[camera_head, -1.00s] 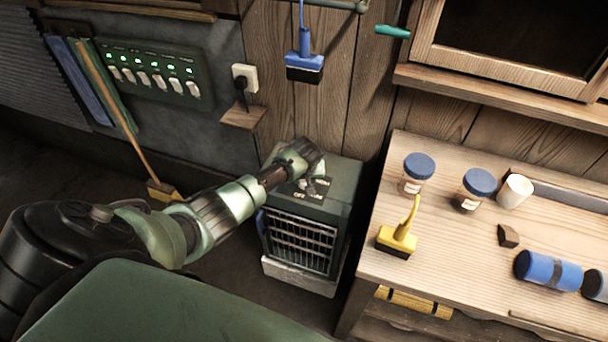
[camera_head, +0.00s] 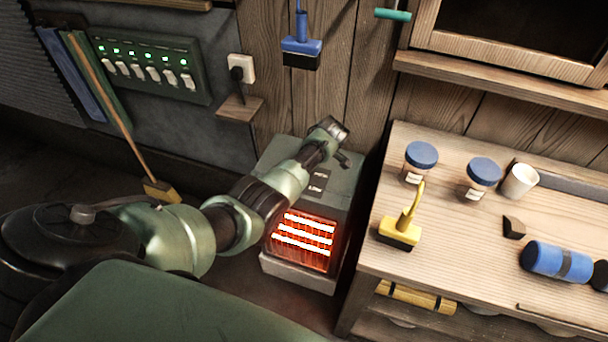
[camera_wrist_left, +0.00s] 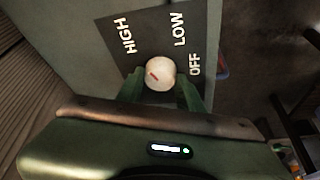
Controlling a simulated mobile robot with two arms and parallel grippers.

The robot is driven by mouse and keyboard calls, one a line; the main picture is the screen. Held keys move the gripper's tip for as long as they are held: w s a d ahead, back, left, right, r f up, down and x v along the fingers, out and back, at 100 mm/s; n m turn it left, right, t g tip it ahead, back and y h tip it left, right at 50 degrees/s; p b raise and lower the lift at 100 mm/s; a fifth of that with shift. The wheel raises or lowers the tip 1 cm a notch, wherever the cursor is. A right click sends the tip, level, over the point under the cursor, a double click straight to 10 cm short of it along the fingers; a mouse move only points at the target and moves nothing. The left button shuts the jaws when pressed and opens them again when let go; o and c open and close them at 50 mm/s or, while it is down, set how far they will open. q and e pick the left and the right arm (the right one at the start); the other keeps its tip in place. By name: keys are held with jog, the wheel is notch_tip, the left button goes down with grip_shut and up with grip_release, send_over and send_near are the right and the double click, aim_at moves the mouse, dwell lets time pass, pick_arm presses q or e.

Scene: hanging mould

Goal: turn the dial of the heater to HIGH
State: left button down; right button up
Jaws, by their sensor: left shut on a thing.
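The heater (camera_head: 346,188) stands on the floor by the wall, with its front grille (camera_head: 303,240) glowing orange. In the left wrist view its round pale dial (camera_wrist_left: 160,73) sits on a dark label plate (camera_wrist_left: 155,38) marked HIGH, LOW and OFF. The dial's red mark lies on its left side, pointing left and slightly up, roughly to the HIGH side. My left gripper (camera_wrist_left: 160,88) is shut on the dial, one finger on each side. In the head view the left gripper (camera_head: 343,158) is over the heater's top, and my arm hides the dial.
A wooden workbench (camera_head: 455,240) stands close on the right, with a yellow brush (camera_head: 400,232), jars and a blue roll (camera_head: 555,260). A switch panel (camera_head: 150,70) and a socket (camera_head: 240,68) are on the wall. A blue brush (camera_head: 301,52) hangs above the heater.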

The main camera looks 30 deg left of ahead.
pick_arm(q)
jog(key=shift+f+n+b, duration=0.1)
jog(key=shift+n+b, duration=0.25)
jog(key=shift+n, duration=0.15)
jog(key=shift+g, duration=0.3)
jog(key=c, duration=0.9)
grip_release()
jog(key=v, duration=0.8)
jog(key=shift+a, duration=0.1)
